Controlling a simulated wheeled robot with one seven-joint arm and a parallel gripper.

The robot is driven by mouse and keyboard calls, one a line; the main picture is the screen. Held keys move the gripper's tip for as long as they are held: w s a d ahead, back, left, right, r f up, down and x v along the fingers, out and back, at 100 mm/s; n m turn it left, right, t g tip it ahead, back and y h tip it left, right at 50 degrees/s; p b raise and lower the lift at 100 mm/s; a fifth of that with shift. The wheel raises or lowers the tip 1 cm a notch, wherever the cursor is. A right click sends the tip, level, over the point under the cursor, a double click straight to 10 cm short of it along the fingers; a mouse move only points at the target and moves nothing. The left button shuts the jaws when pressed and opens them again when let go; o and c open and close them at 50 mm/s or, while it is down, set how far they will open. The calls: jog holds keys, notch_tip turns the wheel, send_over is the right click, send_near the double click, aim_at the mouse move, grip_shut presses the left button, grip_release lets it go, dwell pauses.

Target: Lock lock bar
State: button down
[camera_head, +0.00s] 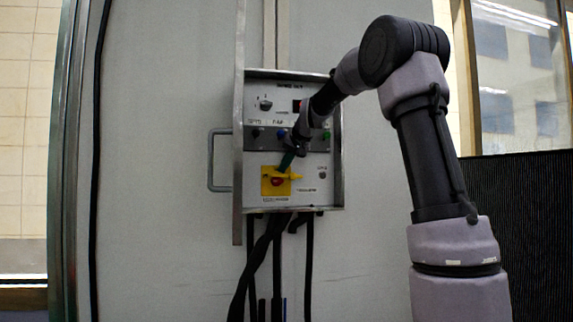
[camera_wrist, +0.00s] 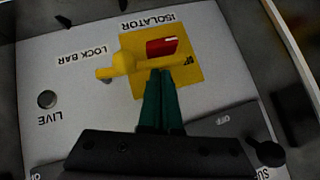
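The yellow lock bar (camera_head: 295,176) sits on the panel's lower part, over the yellow isolator plate (camera_head: 265,184). In the wrist view, which shows the panel upside down, the lock bar (camera_wrist: 122,64) sticks out to the left of the plate (camera_wrist: 190,72), towards its "LOCK BAR" label. The red isolator knob (camera_wrist: 162,47) is beside it on the plate. My gripper (camera_head: 287,168) reaches down from above. In the wrist view its green fingers (camera_wrist: 160,73) are together, with tips at the yellow plate beside the bar. I cannot tell whether they touch the bar.
The metal control box (camera_head: 338,170) is mounted on a grey cabinet wall, with a handle (camera_head: 211,160) at its left. Black cables (camera_head: 308,260) hang below it. A dark screen stands at right.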

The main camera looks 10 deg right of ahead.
jog(key=shift+a+f, duration=0.15)
jog(key=shift+f, duration=0.25)
dwell(0.3)
jog(key=s+r, duration=0.7)
jog(key=r, duration=0.4)
jog(key=shift+r, duration=0.2)
